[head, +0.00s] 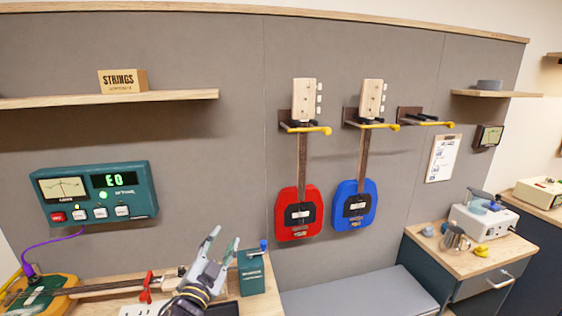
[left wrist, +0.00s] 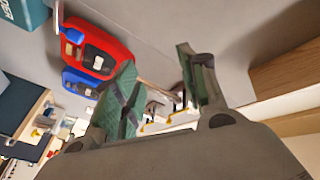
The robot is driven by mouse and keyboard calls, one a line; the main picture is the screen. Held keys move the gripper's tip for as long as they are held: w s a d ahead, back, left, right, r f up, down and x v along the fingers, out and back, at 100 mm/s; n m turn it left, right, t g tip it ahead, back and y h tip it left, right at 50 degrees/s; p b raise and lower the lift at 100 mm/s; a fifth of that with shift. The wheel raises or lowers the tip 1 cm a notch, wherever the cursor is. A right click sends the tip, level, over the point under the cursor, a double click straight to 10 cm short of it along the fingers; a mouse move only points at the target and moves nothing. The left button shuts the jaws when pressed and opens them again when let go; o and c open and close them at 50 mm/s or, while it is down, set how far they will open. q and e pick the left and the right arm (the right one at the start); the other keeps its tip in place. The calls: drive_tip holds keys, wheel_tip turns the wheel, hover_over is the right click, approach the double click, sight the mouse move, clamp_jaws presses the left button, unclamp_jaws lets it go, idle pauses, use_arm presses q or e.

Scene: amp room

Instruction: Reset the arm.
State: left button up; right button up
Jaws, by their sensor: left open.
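My left gripper (head: 224,250) is low in the middle of the head view, above the wooden bench, with its fingers pointing up. It is open and nothing shows between its fingers. In the left wrist view its two fingers (left wrist: 160,95) stand apart, with the wall and the hanging guitars beyond them. A teal box with a blue-knobbed handle (head: 252,275) stands on the bench just right of the gripper. My right gripper is in neither view.
A red guitar (head: 298,222) and a blue guitar (head: 354,213) hang on the wall.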

use_arm(q)
drive_tip(key=s+a+f+n+g+y, duration=0.2)
drive_tip(key=s+a+f+n+g, duration=0.15)
drive_tip(key=f, duration=0.45)
drive_tip(key=s+a+f+n+g+y, duration=0.25)
drive_tip(key=s+f+g, duration=0.2)
drive_tip(key=f, duration=0.35)
drive_tip(key=s+f+n+g+h, duration=0.1)
drive_tip(key=s+f+g, duration=0.35)
drive_tip(key=s, duration=0.45)
drive_tip(key=s+f+n+g+h, duration=0.1)
drive_tip(key=s+f+g, duration=0.2)
drive_tip(key=s+f, duration=0.45)
drive_tip(key=s+f+g, duration=0.1)
drive_tip(key=s+f, duration=0.1)
drive_tip(key=f, duration=1.4)
drive_tip(key=s+f+g, duration=0.1)
drive_tip(key=s+f, duration=0.1)
drive_tip(key=f, duration=1.4)
drive_tip(key=s+a+f, duration=0.2)
drive_tip(key=s+f, duration=0.7)
drive_tip(key=s, duration=0.2)
drive_tip(key=s+a+f, duration=0.2)
drive_tip(key=s+f, duration=0.8)
drive_tip(key=s, duration=0.1)
drive_tip(key=shift+a+f+m+g, duration=0.15)
drive_tip(key=shift+a+m+g, duration=0.1)
drive_tip(key=shift+m+g, duration=0.15)
drive_tip(key=shift+y, duration=0.25)
